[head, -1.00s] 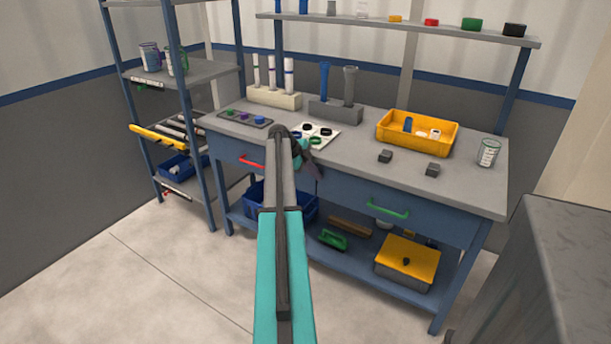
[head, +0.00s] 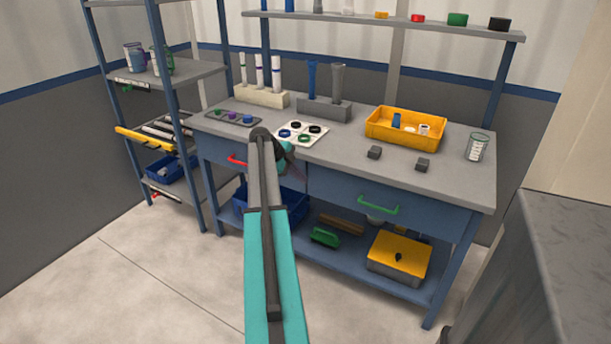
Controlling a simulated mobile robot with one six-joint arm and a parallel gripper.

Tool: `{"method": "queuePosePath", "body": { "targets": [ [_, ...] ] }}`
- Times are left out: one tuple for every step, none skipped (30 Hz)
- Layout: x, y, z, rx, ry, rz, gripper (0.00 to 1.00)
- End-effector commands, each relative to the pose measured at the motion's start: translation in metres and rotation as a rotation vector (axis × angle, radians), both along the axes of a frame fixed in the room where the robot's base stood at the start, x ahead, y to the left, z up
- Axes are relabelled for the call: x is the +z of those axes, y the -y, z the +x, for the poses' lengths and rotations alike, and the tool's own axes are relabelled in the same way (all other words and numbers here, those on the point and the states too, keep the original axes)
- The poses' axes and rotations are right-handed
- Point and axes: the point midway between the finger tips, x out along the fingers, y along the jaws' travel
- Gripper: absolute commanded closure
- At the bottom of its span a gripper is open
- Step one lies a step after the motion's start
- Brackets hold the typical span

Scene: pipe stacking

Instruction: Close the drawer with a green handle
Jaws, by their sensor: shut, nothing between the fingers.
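The blue drawer (head: 335,188) with the green handle (head: 378,204) is in the right half of the workbench front. I cannot tell from this angle how far it stands out, if at all. My gripper (head: 299,170) is at the end of my teal and dark grey arm, near the bench's front edge. It is up and left of the green handle and apart from it. It is shut and empty. My own arm partly hides it and covers the bench front between the two drawers.
A red handle (head: 238,160) is on the left drawer. The bench top holds a yellow bin (head: 405,140), small grey blocks (head: 374,153) and a clear beaker (head: 477,147). A grey cabinet (head: 570,260) stands at right front. A shelf rack (head: 190,72) stands left. Floor at front left is clear.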

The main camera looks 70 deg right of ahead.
Motion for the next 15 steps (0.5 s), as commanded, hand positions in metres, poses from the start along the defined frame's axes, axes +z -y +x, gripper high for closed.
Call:
{"method": "queuePosePath", "body": {
  "targets": [
    [0.006, -0.005, 0.003, 0.000, 0.002, -0.001, 1.00],
    [0.011, -0.006, 0.005, 0.000, 0.002, -0.001, 1.00],
    [0.016, -0.009, 0.008, 0.000, 0.003, -0.002, 1.00],
    [0.020, -0.011, 0.009, -0.001, 0.002, -0.001, 1.00],
    [0.024, -0.013, 0.011, -0.001, 0.002, -0.001, 1.00],
    [0.029, -0.016, 0.014, 0.000, 0.001, 0.000, 1.00],
    [0.033, -0.018, 0.017, 0.000, 0.001, 0.000, 1.00],
    [0.037, -0.020, 0.019, -0.001, 0.001, 0.001, 1.00],
    [0.042, -0.023, 0.021, -0.002, 0.002, 0.000, 1.00],
    [0.046, -0.025, 0.023, -0.001, 0.002, -0.001, 1.00],
    [0.050, -0.027, 0.025, -0.002, 0.002, 0.000, 1.00],
    [0.054, -0.029, 0.028, -0.002, 0.002, 0.000, 1.00],
    [0.058, -0.031, 0.029, -0.002, 0.001, 0.001, 1.00],
    [0.061, -0.033, 0.031, -0.002, 0.002, 0.001, 1.00],
    [0.065, -0.035, 0.034, -0.002, 0.002, 0.000, 1.00]
  ]
}}
